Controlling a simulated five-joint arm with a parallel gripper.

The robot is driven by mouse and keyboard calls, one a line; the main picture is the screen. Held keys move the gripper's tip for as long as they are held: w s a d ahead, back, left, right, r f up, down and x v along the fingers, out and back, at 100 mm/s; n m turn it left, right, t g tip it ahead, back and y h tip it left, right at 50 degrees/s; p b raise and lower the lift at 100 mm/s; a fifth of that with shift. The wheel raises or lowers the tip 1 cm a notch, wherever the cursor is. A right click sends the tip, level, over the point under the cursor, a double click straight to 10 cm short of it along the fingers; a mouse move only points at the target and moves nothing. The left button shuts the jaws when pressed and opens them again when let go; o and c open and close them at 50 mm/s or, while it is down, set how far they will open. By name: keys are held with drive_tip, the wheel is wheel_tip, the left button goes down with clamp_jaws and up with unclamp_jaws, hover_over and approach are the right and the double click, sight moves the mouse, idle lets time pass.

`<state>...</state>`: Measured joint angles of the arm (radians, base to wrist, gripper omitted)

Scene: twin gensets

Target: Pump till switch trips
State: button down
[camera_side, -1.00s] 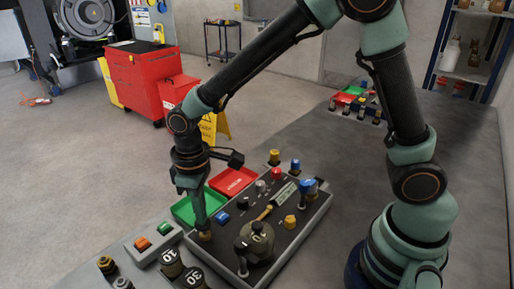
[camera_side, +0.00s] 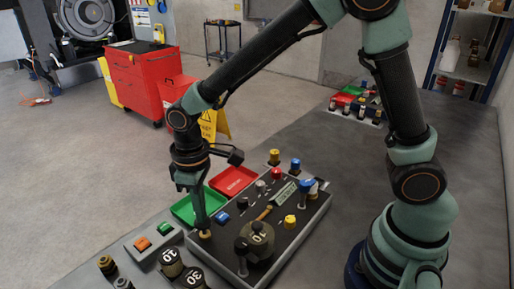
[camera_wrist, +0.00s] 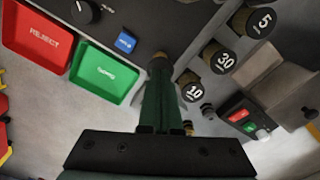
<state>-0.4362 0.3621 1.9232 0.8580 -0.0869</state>
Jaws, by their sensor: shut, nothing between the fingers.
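A grey control panel box (camera_side: 312,228) stands on the bench with knobs, buttons and a label plate on top. A small brass plunger knob (camera_side: 205,234) sits at its left corner. My gripper (camera_side: 203,226) points down with its shut fingertips right at this knob, apparently touching its top. In the wrist view, the fingers (camera_wrist: 158,88) are together and the brass knob (camera_wrist: 158,62) shows just beyond the tips. A large dark dial (camera_side: 257,238) and a small yellow-brown lever (camera_side: 264,213) are on the panel. I cannot tell which control is the switch.
A grey button box with orange and green buttons (camera_side: 150,243) and number-marked cylinders (camera_side: 171,262) stand close at left. A blue-capped post (camera_side: 305,188) rises at the right.

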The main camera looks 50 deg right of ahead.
drive_tip(key=shift+r, duration=1.85)
drive_tip(key=shift+d+r, duration=0.15)
drive_tip(key=s+d+r+m+t, duration=0.2)
drive_tip(key=d+r, duration=0.3)
drive_tip(key=d, duration=0.3)
drive_tip(key=s+d+r+m+t, duration=0.3)
drive_tip(key=s+d+r+m, duration=0.1)
drive_tip(key=d, duration=0.4)
drive_tip(key=shift+s+d+r+t, duration=0.25)
drive_tip(key=shift+s+r+t, duration=0.05)
drive_tip(key=shift+s+r, duration=0.5)
drive_tip(key=shift+r, duration=0.1)
